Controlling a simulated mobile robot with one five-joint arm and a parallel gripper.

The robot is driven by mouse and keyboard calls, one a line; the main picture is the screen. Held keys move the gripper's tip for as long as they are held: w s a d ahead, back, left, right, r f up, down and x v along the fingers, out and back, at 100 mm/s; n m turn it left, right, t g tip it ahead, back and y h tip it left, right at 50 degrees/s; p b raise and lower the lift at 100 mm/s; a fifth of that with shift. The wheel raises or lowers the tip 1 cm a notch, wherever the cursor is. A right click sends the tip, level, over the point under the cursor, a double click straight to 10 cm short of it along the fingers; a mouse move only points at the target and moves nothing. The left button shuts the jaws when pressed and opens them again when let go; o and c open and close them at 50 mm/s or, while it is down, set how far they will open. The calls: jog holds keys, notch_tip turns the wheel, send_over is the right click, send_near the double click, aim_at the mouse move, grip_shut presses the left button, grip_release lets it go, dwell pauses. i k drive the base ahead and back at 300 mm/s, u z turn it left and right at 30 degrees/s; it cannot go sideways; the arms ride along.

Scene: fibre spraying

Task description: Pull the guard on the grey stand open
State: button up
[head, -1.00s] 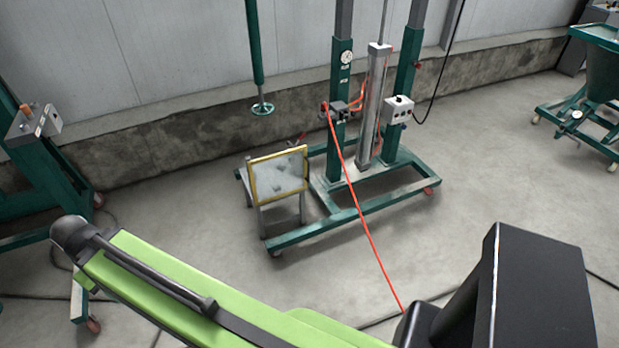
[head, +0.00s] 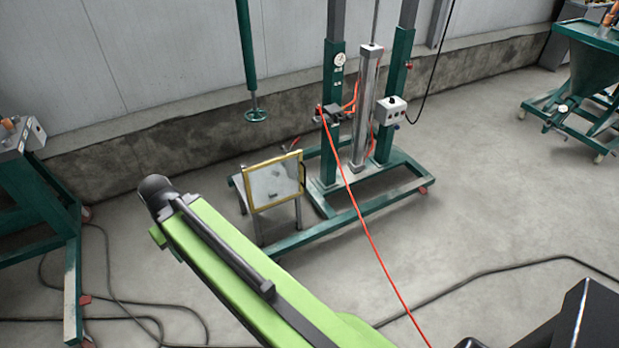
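The guard (head: 273,183) is a clear panel in a yellow frame. It stands upright and slightly tilted on the front of the small grey stand (head: 259,228), left of the green press frame. From here I cannot tell whether the guard is shut or ajar. My green arm reaches up from the bottom of the head view towards the left, and its dark end is left of the stand, apart from the guard in the picture. My gripper's fingers do not show.
A green wheeled frame (head: 333,115) with a grey cylinder and a control box (head: 391,110) stands behind the stand. A red hose (head: 362,222) crosses the floor area in front. Black cables (head: 140,318) lie on the floor. Green machines stand far left and right.

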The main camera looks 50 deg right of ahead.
aim_at(302, 177)
jog(key=z, duration=0.1)
jog(key=i, duration=1)
jog(key=u, duration=0.05)
